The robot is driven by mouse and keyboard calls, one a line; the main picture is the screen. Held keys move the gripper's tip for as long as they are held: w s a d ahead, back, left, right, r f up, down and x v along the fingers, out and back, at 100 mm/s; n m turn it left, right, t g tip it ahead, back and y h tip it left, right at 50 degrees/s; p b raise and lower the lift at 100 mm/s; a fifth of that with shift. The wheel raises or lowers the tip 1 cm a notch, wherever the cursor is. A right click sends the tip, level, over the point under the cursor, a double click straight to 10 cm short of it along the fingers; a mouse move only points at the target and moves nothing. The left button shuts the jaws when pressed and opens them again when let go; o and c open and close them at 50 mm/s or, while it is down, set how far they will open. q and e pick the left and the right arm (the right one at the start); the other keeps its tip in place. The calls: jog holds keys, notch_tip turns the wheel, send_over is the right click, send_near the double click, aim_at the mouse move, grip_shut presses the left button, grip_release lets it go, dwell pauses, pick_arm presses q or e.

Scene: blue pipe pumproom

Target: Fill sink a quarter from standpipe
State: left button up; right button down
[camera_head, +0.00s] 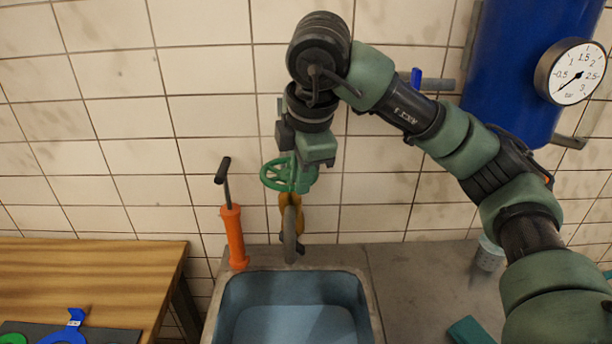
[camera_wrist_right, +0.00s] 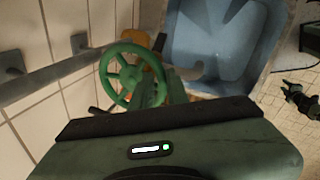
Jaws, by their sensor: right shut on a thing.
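The standpipe has an orange-brass body (camera_head: 284,212) and a grey spout (camera_head: 291,240) over the back of the sink (camera_head: 226,302). Its green handwheel (camera_head: 271,177) shows again in the wrist view (camera_wrist_right: 104,74). My right gripper (camera_head: 301,184) is shut on the handwheel from above; its fingers cover part of the rim. No water stream shows at the spout. The sink's inside is blue (camera_wrist_right: 225,40); I cannot tell whether the paler bottom is water. A dark green shape at the right of the wrist view, perhaps my left gripper (camera_wrist_right: 299,98), is too small to read.
An orange hand pump (camera_head: 234,238) stands at the sink's back left. A wooden table (camera_head: 85,275) with a blue tool (camera_head: 68,328) is at left. A clear cup (camera_head: 487,255) stands on the grey counter (camera_head: 410,290). A blue tank with a gauge (camera_head: 577,72) is upper right.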

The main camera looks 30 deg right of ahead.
jog(key=shift+s+a+f+m, duration=0.1)
jog(key=shift+a+f+m, duration=0.1)
jog(key=shift+m, duration=0.2)
jog(key=c, duration=1.4)
grip_release()
jog(key=shift+s+a, duration=0.1)
jog(key=shift+r, duration=0.1)
jog(key=shift+w, duration=0.2)
jog(key=v, duration=0.7)
jog(key=shift+s+r, duration=0.15)
jog(key=shift+r, duration=0.2)
jog(key=shift+a+f, duration=0.1)
